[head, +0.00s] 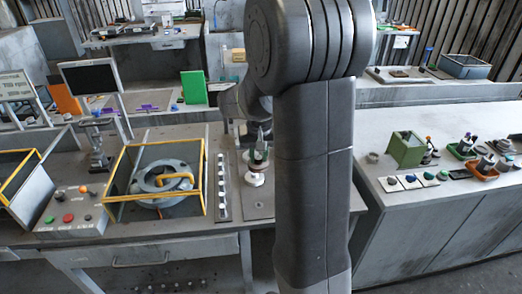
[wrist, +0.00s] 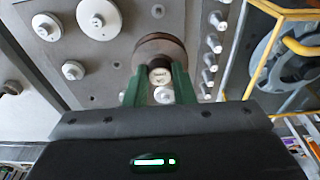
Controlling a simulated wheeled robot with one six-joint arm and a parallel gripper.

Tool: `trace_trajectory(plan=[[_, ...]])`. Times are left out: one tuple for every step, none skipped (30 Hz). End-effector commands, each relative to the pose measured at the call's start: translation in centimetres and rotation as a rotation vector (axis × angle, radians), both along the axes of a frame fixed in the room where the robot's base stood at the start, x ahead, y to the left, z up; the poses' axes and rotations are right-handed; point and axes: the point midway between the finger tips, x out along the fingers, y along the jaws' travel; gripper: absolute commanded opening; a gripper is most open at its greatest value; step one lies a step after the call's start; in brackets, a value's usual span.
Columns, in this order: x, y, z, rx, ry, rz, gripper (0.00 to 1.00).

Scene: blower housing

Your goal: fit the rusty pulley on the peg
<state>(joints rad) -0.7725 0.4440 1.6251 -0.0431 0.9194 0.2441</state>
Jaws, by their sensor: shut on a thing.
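The rusty pulley (wrist: 158,44) is a brown, rounded piece at the fingertips in the wrist view. My gripper (wrist: 160,65) has two green fingers shut on it. A white round part with small dark marking (wrist: 160,76) shows between the fingers, just below the pulley in the picture; I cannot tell whether it is the peg. In the head view my gripper (head: 258,150) points down over the grey panel, close above a white round part (head: 255,179). My arm hides much of this area. I cannot tell whether the pulley touches a peg.
White round parts (wrist: 98,18) and (wrist: 46,27) stand on the panel. A row of knobs (head: 222,186) runs left of my gripper in the head view. Beyond it is a yellow-framed box (head: 113,200) around a grey ring housing (head: 165,182). A right-hand bench holds a green bin (head: 405,149).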

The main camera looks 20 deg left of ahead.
Motion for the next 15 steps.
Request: trace_trajectory(plan=[[0.0, 0.0, -0.7, 0.000, 0.001, -0.001, 0.00], [0.0, 0.0, -1.1, 0.000, 0.000, -0.001, 0.00], [0.0, 0.0, -1.5, 0.000, 0.000, -0.001, 0.00], [0.0, 0.0, -1.9, 0.000, 0.001, -0.001, 0.00], [0.0, 0.0, -2.4, 0.000, 0.000, -0.001, 0.00], [0.0, 0.0, -3.0, 0.000, 0.000, -0.001, 0.00], [0.1, 0.0, -3.3, 0.000, 0.000, -0.001, 0.00], [0.1, 0.0, -3.7, 0.000, 0.000, -0.001, 0.00], [0.1, 0.0, -4.2, 0.000, 0.000, -0.001, 0.00], [0.1, 0.0, -4.6, 0.000, 0.000, -0.001, 0.00], [0.1, -0.1, -4.9, 0.000, 0.000, -0.002, 0.00], [0.1, -0.1, -5.4, 0.000, 0.000, -0.002, 0.00], [0.0, -0.1, -5.8, -0.001, 0.000, -0.002, 0.00], [0.0, -0.1, -6.1, -0.001, 0.000, -0.002, 0.00], [0.0, -0.1, -6.6, -0.001, 0.000, -0.002, 0.00]])
